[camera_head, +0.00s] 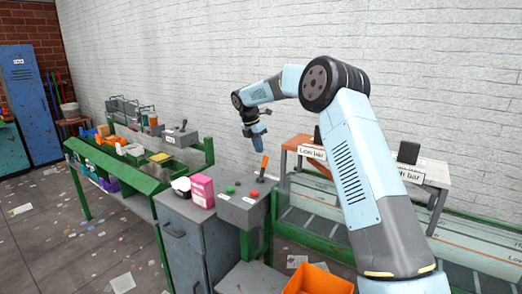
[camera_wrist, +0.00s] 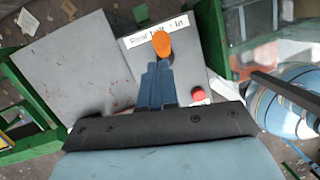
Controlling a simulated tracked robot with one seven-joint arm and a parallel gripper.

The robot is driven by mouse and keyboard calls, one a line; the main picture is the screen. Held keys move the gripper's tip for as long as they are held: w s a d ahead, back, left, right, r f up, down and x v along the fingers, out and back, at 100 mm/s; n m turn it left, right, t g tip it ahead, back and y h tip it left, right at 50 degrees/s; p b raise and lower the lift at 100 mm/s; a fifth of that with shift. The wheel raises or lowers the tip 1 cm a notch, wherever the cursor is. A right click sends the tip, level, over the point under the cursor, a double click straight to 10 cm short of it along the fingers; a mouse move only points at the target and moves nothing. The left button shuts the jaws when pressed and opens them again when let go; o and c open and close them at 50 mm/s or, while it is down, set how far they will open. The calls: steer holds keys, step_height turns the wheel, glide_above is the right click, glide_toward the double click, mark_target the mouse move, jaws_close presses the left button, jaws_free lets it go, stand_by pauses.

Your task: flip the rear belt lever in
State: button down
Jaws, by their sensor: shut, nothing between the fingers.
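The rear belt lever has an orange handle (camera_head: 263,166) and stands on a grey control box (camera_head: 238,212). In the wrist view its orange knob (camera_wrist: 162,44) shows just beyond my fingertips, beside a white label (camera_wrist: 140,36) that reads "Rear belt" and "In". My gripper (camera_head: 259,148) is shut and empty, pointing down just above the lever in the head view. In the wrist view my gripper (camera_wrist: 159,66) overlaps the lever's lower part and hides its base. I cannot tell whether the fingers touch the lever.
A red button (camera_wrist: 198,94) is right of my fingers. A green-framed sorting table (camera_head: 120,170) with small items is at left. A bench with "Low bar" signs (camera_head: 312,152) stands behind my arm. An orange crate (camera_head: 318,281) is below.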

steer(key=w+v, duration=0.1)
steer(key=v, duration=1)
steer(key=shift+s, duration=0.5)
steer(key=s+d+r+m+t, duration=0.1)
steer(key=s+d+r+m, duration=0.3)
steer(key=s, duration=0.5)
steer(key=s+d+r+m, duration=0.4)
steer(key=s, duration=0.5)
steer(key=s+d+r+m+t, duration=0.1)
steer(key=s+d+r+m, duration=0.3)
steer(key=s, duration=0.4)
steer(key=s+d+f+m+t+y, duration=0.1)
steer(key=s+d+f+m, duration=0.1)
steer(key=s+m, duration=0.3)
steer(key=s+d+f+m+y, duration=0.1)
steer(key=s+d+f+m, duration=0.2)
steer(key=s, duration=1)
steer(key=s+d+f+m+t, duration=0.1)
steer(key=s+d+f+m, duration=0.2)
steer(key=s, duration=0.7)
step_height(320, 180, down, 2)
steer(key=m, duration=0.3)
steer(key=shift+d+f+m+t+y, duration=0.15)
steer(key=shift+d+m+t+y, duration=0.15)
steer(key=shift+y, duration=0.1)
